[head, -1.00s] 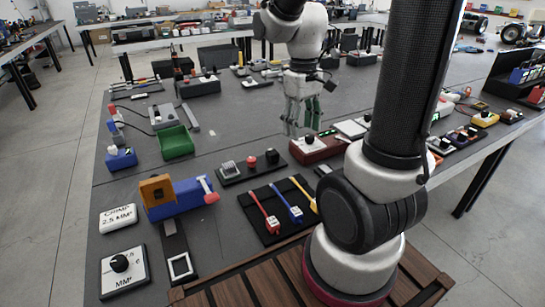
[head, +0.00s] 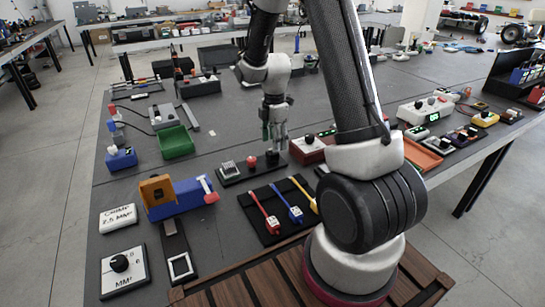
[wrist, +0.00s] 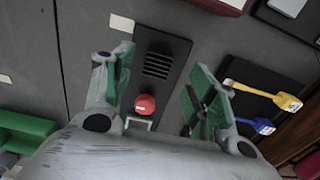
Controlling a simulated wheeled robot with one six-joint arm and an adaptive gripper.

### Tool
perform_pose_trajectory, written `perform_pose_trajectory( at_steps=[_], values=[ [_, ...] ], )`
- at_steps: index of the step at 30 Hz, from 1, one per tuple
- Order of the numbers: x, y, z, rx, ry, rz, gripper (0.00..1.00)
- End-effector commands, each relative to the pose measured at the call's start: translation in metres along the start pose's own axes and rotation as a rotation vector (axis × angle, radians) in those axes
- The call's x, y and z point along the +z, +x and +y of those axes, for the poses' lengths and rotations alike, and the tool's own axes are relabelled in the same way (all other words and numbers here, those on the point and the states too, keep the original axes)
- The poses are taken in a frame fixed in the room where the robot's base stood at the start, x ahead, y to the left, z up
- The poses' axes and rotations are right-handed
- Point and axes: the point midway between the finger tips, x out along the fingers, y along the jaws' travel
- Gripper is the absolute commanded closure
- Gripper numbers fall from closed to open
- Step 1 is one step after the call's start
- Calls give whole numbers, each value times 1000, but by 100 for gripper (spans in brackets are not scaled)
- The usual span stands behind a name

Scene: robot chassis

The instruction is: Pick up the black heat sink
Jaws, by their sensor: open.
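The black heat sink (wrist: 157,65) shows in the wrist view as a block of dark fins on a narrow black plate (wrist: 170,46). It lies between my gripper's (wrist: 160,72) two green-padded fingers, which are spread apart and empty. A red round knob (wrist: 145,104) and a silver part (wrist: 138,123) sit on the same plate. In the head view my gripper (head: 274,146) hangs pointing down over the right end of this plate (head: 250,173). The fingers mostly hide the heat sink there. A silver finned part (head: 230,168) stands at the left end, with the red knob (head: 251,161) between.
A black mat (head: 246,205) with red, blue and yellow tools lies in front of the plate. A dark red box (head: 305,152) stands close to the right. A green bin (head: 174,142) and a blue box (head: 176,203) stand to the left. Bare tabletop lies behind.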

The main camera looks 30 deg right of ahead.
Motion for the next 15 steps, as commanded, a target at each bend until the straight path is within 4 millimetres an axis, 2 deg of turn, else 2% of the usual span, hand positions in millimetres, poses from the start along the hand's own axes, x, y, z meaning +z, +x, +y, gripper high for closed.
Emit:
perform_pose_trajectory(
  at_steps=[9, 15],
  values=[
    [-6, 47, 1, -3, 2, 0, 43],
    [-6, 56, 2, 0, 3, 0, 43]
  ],
)
